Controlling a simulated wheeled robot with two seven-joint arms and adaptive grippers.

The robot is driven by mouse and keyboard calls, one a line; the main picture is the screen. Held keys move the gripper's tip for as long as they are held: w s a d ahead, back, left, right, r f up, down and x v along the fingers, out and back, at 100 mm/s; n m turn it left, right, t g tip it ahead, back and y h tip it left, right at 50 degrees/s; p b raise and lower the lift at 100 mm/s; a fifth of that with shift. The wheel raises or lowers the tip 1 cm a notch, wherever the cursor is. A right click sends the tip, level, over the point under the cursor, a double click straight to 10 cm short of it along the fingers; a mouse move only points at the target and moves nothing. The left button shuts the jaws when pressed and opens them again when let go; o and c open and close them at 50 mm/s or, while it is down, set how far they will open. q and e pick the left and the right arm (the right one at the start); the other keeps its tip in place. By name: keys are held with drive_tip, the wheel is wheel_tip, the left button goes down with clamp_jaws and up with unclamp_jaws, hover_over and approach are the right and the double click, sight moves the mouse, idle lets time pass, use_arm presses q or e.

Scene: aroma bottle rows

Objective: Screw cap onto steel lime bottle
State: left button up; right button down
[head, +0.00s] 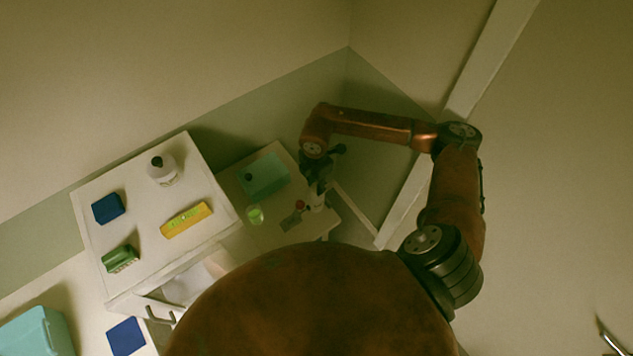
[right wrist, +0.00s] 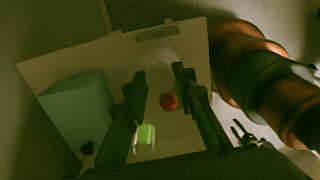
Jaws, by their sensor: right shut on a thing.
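My right gripper (head: 318,187) points down over the right part of the low white table. It is shut on a pale cylindrical thing (head: 316,203), which also shows between the fingertips in the right wrist view (right wrist: 160,77). I cannot tell whether this is a bottle or a cap. A small clear container with lime-green contents (head: 255,214) stands on the table to the left of the gripper; it also shows in the right wrist view (right wrist: 145,137). A small red round thing (head: 300,204) is beside the held thing. My left gripper is not in view.
A teal box (head: 264,177) stands on the low table, with a dark round thing (head: 248,177) by it. A flat grey piece (head: 291,221) lies near the front. A taller white cabinet (head: 140,178) at left carries a white bottle (head: 162,170) and several coloured things.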

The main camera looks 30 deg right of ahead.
drive_tip(key=m, duration=0.2)
drive_tip(key=shift+m+p, duration=0.4)
drive_tip(key=c, duration=1.7)
unclamp_jaws()
